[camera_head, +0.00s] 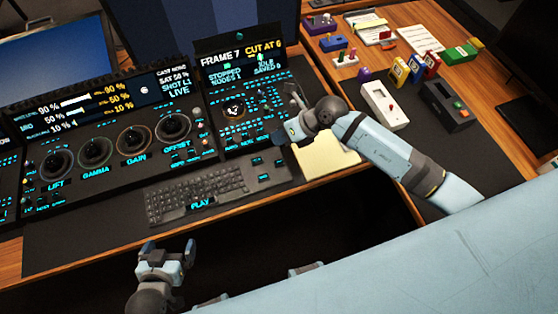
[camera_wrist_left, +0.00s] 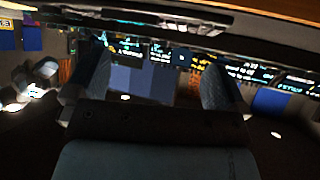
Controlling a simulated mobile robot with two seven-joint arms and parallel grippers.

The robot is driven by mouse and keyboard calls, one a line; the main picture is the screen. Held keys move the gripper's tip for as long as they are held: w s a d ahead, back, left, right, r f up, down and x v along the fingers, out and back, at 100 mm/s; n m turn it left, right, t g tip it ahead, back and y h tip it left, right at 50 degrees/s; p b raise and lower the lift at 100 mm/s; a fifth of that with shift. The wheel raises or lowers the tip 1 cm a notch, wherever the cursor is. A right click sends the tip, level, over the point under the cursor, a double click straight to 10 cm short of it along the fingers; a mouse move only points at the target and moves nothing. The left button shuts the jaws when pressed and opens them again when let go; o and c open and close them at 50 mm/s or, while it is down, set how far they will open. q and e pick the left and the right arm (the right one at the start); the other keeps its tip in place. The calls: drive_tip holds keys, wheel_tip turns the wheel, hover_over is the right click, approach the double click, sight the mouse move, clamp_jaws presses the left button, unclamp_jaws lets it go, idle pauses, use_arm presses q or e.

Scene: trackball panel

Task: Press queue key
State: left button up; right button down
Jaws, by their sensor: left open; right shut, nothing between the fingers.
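My right gripper (camera_head: 281,136) is shut and empty, over the right side of this panel's keys. It hides some of them, and I cannot tell whether it touches one. My left gripper (camera_head: 166,254) is open and empty, in front of the desk. Its spread fingers also show in the left wrist view (camera_wrist_left: 158,85).
A grading panel with several dark trackballs (camera_head: 95,152) stands to the left. A keyboard (camera_head: 196,192) lies in front, with a pale pad (camera_head: 325,157) beside it under my right arm. Small devices, including a white box (camera_head: 384,104) and a dark box (camera_head: 447,105), are at right.

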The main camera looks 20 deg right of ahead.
drive_tip(key=b, duration=0.6)
hover_over(280, 160)
wheel_tip(280, 160, down, 7)
drive_tip(key=shift+s, duration=0.1)
drive_tip(key=shift+f+b, duration=0.5)
drive_tip(key=shift+f, duration=0.35)
idle(0.4)
drive_tip(key=shift+f, duration=0.1)
idle(0.5)
drive_tip(key=shift+f, duration=0.3)
drive_tip(key=shift+f+b, duration=0.3)
drive_tip(key=shift+f, duration=0.25)
idle(0.8)
drive_tip(key=shift+r+p, duration=0.95)
